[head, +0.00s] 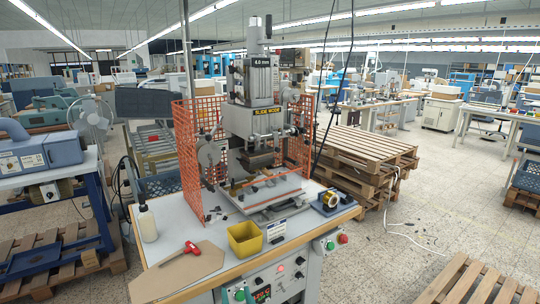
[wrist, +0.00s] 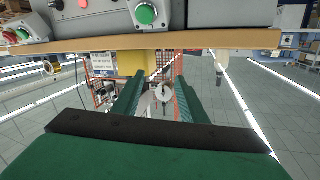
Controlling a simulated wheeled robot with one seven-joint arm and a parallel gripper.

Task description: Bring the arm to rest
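My gripper (wrist: 159,84) shows in the wrist view, with a green body and two dark green fingers. The fingers stand apart with a clear gap and nothing held between them. The wrist picture is upside down, with the bench front at its top. The gripper appears apart from the bench, in front of its wooden edge (wrist: 200,41).
The stamping press (head: 262,95) stands on the bench (head: 195,223) between orange mesh guards (head: 187,150). A yellow bin (head: 245,238), a red-handled tool (head: 190,249), a white bottle (head: 147,224) and a gold foil roll (head: 330,199) lie around it.

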